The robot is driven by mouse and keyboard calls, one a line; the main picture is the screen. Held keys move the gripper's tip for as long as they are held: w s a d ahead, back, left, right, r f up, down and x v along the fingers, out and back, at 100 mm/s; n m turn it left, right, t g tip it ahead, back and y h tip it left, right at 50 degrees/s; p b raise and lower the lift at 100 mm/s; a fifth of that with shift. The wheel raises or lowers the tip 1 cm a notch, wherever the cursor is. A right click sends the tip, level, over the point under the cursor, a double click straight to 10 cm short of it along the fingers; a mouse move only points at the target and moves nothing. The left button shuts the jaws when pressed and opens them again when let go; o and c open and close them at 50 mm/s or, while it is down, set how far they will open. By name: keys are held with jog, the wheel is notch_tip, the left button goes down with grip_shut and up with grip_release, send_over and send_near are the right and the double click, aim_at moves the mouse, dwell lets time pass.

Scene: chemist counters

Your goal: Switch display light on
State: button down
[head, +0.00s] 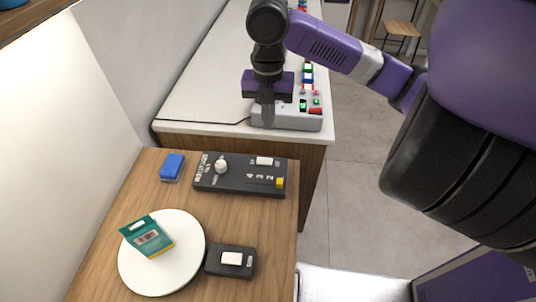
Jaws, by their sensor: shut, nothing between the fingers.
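No switch can be read as the display light's at this size. A small black switch box (230,261) with a white rocker (232,258) sits on the wooden counter at the lower middle. Behind it lies a black control panel (236,187) with a white knob (221,166), a white button (264,161), a yellow button (280,183) and small markings. My gripper (267,122) points down, its fingers shut and empty, in front of a grey button box (288,119) on the white counter, beyond the black panel. The fingers hide part of that box; contact cannot be told.
A round white plate (188,268) holds a teal box (148,238) beside the switch box. A blue block (172,166) lies left of the panel. The wooden counter (100,240) adjoins the white counter (195,95). A wall borders the left; open floor (355,190) lies right.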

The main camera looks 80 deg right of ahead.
aim_at(268, 161)
notch_tip(268, 161, down, 14)
jog(key=shift+p, duration=1.15)
jog(key=shift+f, duration=0.1)
